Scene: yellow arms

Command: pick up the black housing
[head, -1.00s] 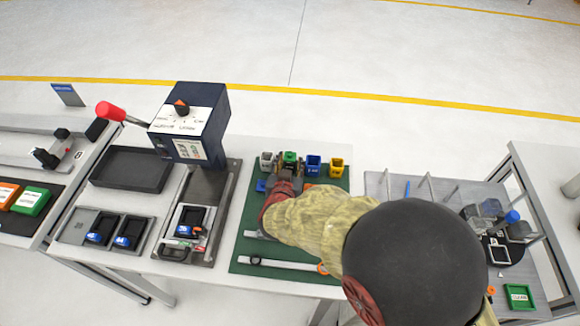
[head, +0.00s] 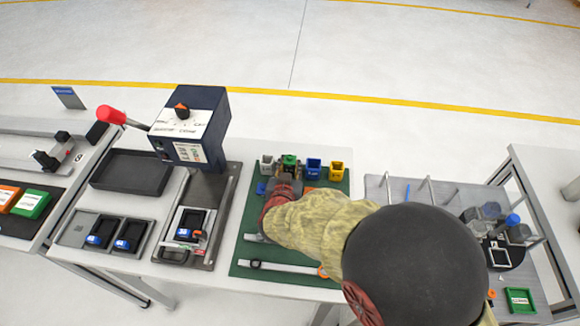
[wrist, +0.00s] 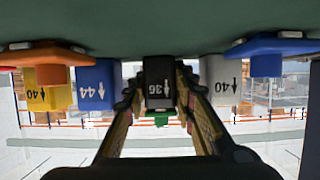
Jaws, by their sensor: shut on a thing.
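The black housing (wrist: 159,88), marked 36, is between the two fingers of my gripper (wrist: 160,98) in the wrist view, which looks upside down. The fingers are shut on its sides. A green part (wrist: 157,118) shows at its lower end in that picture. In the head view my gripper (head: 288,178) is over the green mat (head: 250,222), at the row of housings. My own arm hides most of the black housing there. I cannot tell whether it is clear of the mat.
A grey-white housing (head: 266,164) stands close on the left, a blue housing (head: 313,166) and a yellow housing (head: 337,171) on the right. Orange and blue pieces lie on the mat near my gripper. A lever press (head: 190,128) stands farther left.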

